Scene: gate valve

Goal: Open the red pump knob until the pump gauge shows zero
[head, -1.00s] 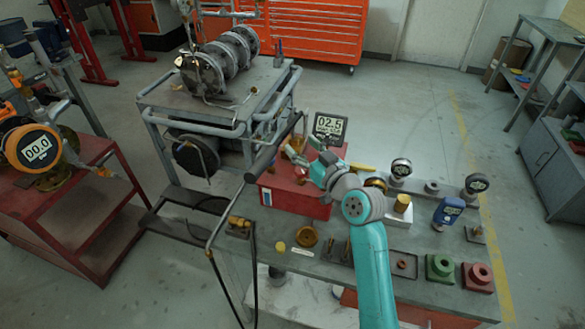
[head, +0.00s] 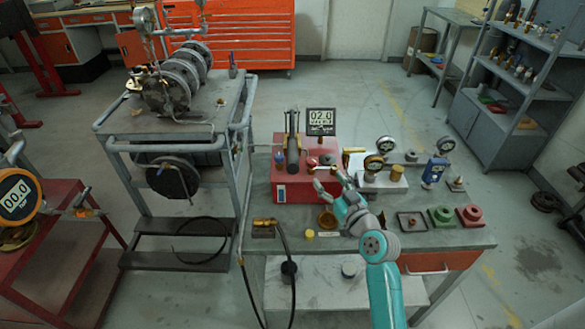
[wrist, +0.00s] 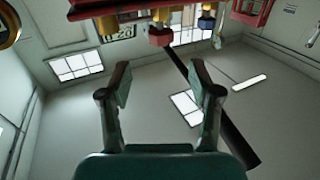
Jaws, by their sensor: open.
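The red pump (head: 287,190) sits on the grey bench in the head view, with its black handle standing upright. Its gauge (head: 321,121) reads about 02.0; the display also shows small in the wrist view (wrist: 120,33), where I cannot read it clearly. A small red knob (wrist: 160,37) shows in the wrist view, below a brass fitting, just beyond and between my fingertips. In the head view my gripper (head: 322,178) is at the pump's right front.
The black pump handle (wrist: 215,112) crosses close by the right finger in the wrist view. Small gauges on a white block (head: 382,180) stand right of the pump. A hose with a brass fitting (head: 265,222) lies at the bench's left. A flanged-pipe cart (head: 175,140) stands farther left.

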